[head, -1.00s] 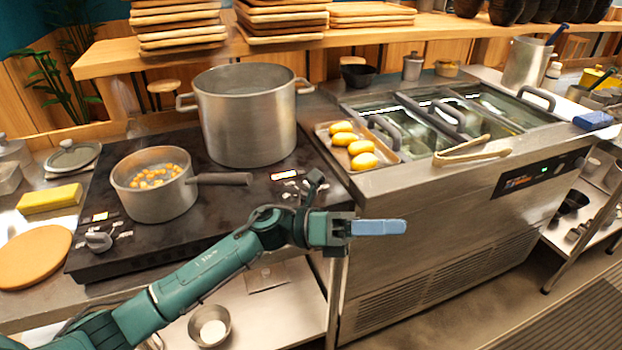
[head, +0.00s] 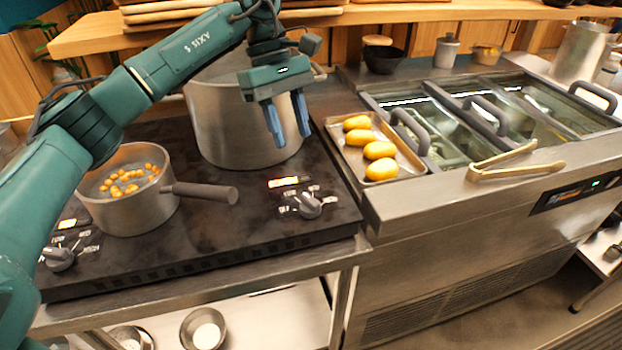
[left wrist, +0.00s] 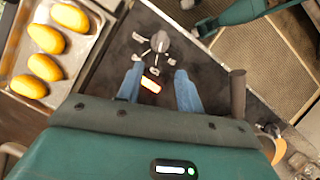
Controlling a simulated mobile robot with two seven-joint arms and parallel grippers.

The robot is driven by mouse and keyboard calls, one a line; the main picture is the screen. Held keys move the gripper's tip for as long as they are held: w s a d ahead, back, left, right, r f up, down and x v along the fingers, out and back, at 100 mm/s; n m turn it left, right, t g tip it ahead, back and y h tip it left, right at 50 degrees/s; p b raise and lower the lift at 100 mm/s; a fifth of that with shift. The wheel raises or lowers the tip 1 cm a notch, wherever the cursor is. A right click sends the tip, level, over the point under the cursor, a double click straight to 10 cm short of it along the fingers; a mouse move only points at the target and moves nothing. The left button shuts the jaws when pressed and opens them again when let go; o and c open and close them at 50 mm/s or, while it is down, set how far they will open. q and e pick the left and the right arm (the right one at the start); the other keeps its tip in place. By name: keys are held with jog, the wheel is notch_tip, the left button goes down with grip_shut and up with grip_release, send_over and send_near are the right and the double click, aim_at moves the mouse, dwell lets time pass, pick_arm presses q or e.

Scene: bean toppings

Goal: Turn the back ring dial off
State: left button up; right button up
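The black cooktop has two dials. One dial (head: 309,206) sits at the front right, in front of the large pot (head: 245,125), beside a lit orange-red display (head: 284,182). The other dial (head: 58,258) sits at the front left, near the small saucepan (head: 128,200). My left gripper (head: 288,138) is open and empty, pointing down in front of the large pot, above and behind the right dial. In the left wrist view the right dial (left wrist: 160,42) lies just beyond and between the spread blue fingertips (left wrist: 158,82).
The saucepan's dark handle (head: 205,192) reaches toward the right dial. A tray (head: 412,172) of yellow loaves and tongs (head: 515,163) lie on the steel counter to the right. The cooktop around the right dial is clear.

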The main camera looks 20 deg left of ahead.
aim_at(309, 197)
pick_arm(q)
jog(key=p+x, duration=0.1)
jog(key=x, duration=1.1)
jog(key=shift+s+r, duration=0.1)
jog(key=shift+r, duration=0.05)
grip_shut()
